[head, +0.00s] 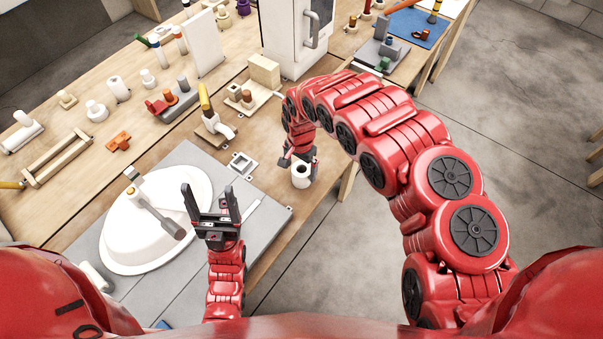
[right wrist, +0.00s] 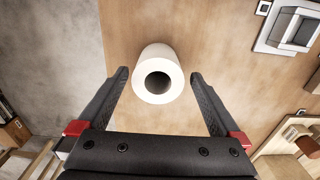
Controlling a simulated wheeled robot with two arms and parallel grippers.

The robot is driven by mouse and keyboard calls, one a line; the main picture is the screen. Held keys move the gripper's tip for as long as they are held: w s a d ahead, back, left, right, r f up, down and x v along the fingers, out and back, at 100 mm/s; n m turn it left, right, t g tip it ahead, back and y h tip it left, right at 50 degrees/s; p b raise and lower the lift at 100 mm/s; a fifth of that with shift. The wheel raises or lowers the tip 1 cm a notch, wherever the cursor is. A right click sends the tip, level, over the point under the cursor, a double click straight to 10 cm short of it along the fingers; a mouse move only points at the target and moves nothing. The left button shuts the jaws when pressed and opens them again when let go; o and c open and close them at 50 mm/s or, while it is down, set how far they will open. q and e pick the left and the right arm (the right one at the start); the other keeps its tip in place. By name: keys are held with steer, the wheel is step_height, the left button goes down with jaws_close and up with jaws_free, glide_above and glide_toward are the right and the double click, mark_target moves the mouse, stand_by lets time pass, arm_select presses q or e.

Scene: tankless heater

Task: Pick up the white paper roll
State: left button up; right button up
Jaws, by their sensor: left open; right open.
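The white paper roll (head: 300,177) stands upright near the front edge of the wooden table. In the right wrist view the roll (right wrist: 159,75) shows its dark core hole, at the far end of the gap between the fingers. My right gripper (head: 298,160) is open around or just above the roll; the wrist view (right wrist: 160,90) shows a gap between the roll and each finger. I cannot tell how far down the fingers reach. My left gripper (head: 211,190) is open and empty, above the grey counter by the sink.
A white sink (head: 130,245) with a tap is set in the grey counter (head: 262,222) at left. A small square metal part (head: 242,165) lies left of the roll. Several tools and fittings crowd the table behind. The table edge drops to the floor (head: 330,240) near the roll.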

steer(key=shift+d+f+p, duration=0.15)
steer(key=shift+f+p, duration=0.55)
steer(key=shift+f, duration=1.4)
jaws_close()
